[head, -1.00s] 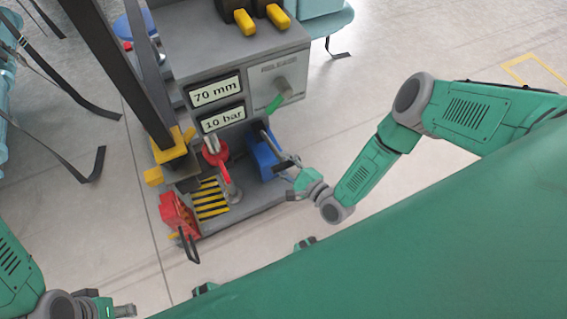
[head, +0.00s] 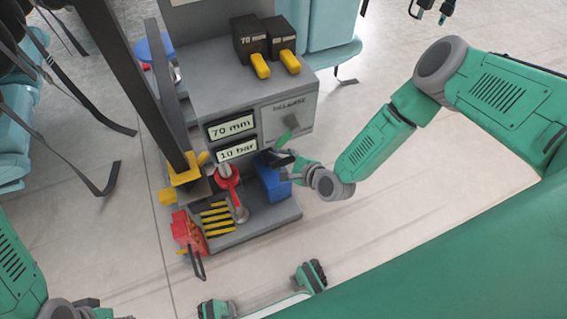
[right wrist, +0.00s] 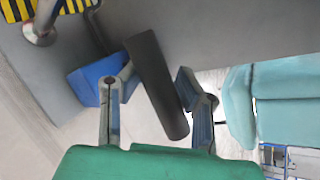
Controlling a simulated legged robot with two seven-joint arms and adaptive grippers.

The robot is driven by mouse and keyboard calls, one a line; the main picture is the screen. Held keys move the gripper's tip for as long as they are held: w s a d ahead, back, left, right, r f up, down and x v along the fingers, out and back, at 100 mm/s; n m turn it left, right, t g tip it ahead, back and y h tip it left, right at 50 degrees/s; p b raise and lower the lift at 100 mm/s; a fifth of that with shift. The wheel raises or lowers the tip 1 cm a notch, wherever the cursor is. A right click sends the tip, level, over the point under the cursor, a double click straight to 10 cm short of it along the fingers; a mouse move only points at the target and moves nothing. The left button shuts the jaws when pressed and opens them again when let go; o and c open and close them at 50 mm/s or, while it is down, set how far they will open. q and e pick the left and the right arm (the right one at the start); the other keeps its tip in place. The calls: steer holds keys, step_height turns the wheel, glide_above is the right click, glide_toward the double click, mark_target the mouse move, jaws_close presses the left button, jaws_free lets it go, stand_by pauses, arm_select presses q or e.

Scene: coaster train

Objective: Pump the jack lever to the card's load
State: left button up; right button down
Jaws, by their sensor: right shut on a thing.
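The jack is a grey station with a blue block (head: 273,182) low at its right side. A black lever (right wrist: 158,88) lies between the two fingers of my right gripper in the right wrist view. My right gripper (head: 284,160) is shut on this lever, just above the blue block in the head view. Two displays read 70 mm (head: 231,127) and 10 bar (head: 237,150).
Two black blocks with yellow handles (head: 261,66) stand on the station top. A red part (head: 230,183) and a red unit (head: 184,231) sit on the left of the base. A dark upright (head: 130,95) rises at the left. Open floor lies to the right.

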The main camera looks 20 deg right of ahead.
steer(key=shift+w+d+r, duration=0.2)
steer(key=shift+w+d, duration=0.2)
steer(key=shift+d, duration=0.1)
steer(key=c, duration=1)
jaws_free()
steer(key=shift+s, duration=0.2)
steer(key=shift+a+f, duration=0.1)
steer(key=shift+s, duration=0.2)
steer(key=v, duration=1.1)
steer(key=shift+s, duration=0.3)
